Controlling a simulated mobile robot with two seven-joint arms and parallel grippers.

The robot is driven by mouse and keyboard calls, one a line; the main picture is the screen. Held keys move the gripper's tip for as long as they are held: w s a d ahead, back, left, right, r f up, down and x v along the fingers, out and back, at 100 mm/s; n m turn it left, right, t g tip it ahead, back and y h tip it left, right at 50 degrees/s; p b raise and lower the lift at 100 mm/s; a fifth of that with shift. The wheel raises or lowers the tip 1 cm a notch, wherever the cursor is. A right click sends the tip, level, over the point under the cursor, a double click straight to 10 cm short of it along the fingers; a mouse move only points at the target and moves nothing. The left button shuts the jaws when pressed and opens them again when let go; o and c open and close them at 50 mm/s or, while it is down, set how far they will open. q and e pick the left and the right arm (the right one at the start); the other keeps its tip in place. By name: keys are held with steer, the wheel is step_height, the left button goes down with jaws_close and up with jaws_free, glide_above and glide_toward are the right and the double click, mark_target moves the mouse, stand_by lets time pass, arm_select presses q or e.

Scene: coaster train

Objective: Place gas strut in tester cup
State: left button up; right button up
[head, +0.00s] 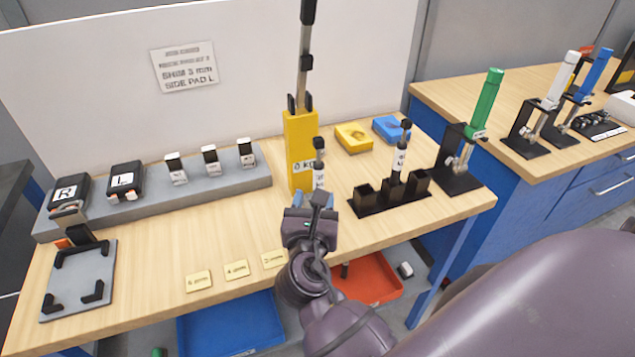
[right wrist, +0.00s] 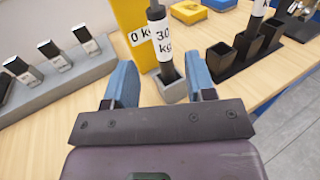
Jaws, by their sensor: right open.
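A gas strut with a white "30 kg" label (right wrist: 163,38) stands upright, its dark lower end in the small grey tester cup (right wrist: 173,91) in front of the yellow tester (head: 299,145). The tester's label reads "0 kg". In the head view the strut (head: 319,178) shows above my right gripper, and the cup is hidden. My right gripper (head: 308,212), seen close in the right wrist view (right wrist: 162,88), is open, its blue fingers apart on the near side of the strut and cup. No finger visibly presses on the strut. My left gripper is not in view.
A black rack (head: 385,207) right of the tester holds another labelled strut (head: 400,155). Yellow (head: 353,138) and blue (head: 388,128) blocks lie behind. A grey ledge (head: 222,188) with black devices runs left. A green cylinder (head: 486,100) stands right.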

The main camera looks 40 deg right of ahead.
steer(key=shift+v, duration=1.95)
steer(key=s+d+f+m+g+y, duration=0.4)
steer(key=s+d+f+m+g, duration=0.35)
steer(key=m, duration=0.75)
steer(key=s+a+f+m+g+y, duration=0.1)
steer(key=s+a+f+m+y, duration=0.15)
steer(key=s+m, duration=0.3)
steer(key=s+a+f+m+g+y, duration=0.2)
steer(key=s+m+y, duration=0.25)
steer(key=m, duration=0.25)
steer(key=w+f+t, duration=0.6)
steer(key=f+t, duration=0.2)
steer(key=f, duration=0.2)
steer(key=shift+w+d+f, duration=0.15)
steer(key=shift+w+f, duration=0.15)
steer(key=shift+w, duration=0.05)
